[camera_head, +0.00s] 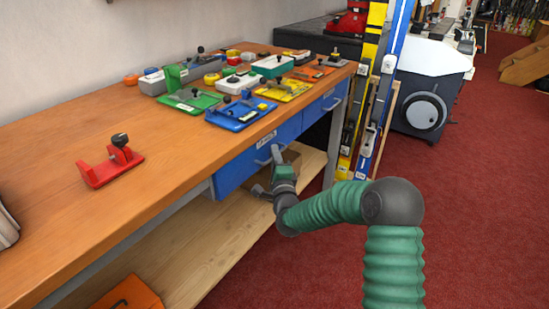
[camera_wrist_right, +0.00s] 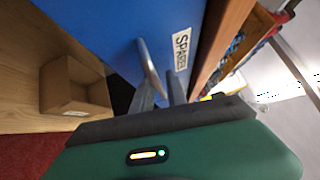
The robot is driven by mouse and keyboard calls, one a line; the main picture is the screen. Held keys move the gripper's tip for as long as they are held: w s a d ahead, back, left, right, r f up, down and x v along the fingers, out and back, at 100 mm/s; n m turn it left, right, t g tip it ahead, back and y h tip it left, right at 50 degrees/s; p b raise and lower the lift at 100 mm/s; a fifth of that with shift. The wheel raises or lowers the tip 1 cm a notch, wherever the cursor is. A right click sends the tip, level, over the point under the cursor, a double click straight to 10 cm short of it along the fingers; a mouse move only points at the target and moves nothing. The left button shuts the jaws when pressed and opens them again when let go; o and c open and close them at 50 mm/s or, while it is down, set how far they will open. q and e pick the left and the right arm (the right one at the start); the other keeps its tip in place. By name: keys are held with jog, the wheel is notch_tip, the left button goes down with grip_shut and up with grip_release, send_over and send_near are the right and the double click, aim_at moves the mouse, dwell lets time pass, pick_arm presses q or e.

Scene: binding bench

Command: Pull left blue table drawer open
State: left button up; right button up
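The left blue drawer (camera_head: 232,172) is under the wooden bench top. Its front also fills the top of the right wrist view (camera_wrist_right: 100,22), beside a white "SPARES" label (camera_wrist_right: 181,50). Its grey bar handle (camera_wrist_right: 148,62) runs down between the two fingers of my right gripper (camera_wrist_right: 160,88). The fingers are close together around the bar, so the gripper looks shut on the handle. In the head view the right gripper (camera_head: 274,160) is at the drawer front. Whether the drawer stands slightly out is hard to tell. My left gripper is not in view.
A second blue drawer (camera_head: 322,108) is to the right. A wooden lower shelf (camera_head: 190,262) holds a cardboard box (camera_wrist_right: 65,85) and an orange case (camera_head: 128,294). Blue and yellow skis (camera_head: 388,75) stand at the bench end. Red carpet (camera_head: 480,200) is open at right.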

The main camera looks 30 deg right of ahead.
jog(key=shift+d+f, duration=0.2)
jog(key=shift+c, duration=0.5)
jog(key=shift+d, duration=0.1)
jog(key=shift+c, duration=1.1)
grip_shut()
jog(key=shift+a, duration=0.25)
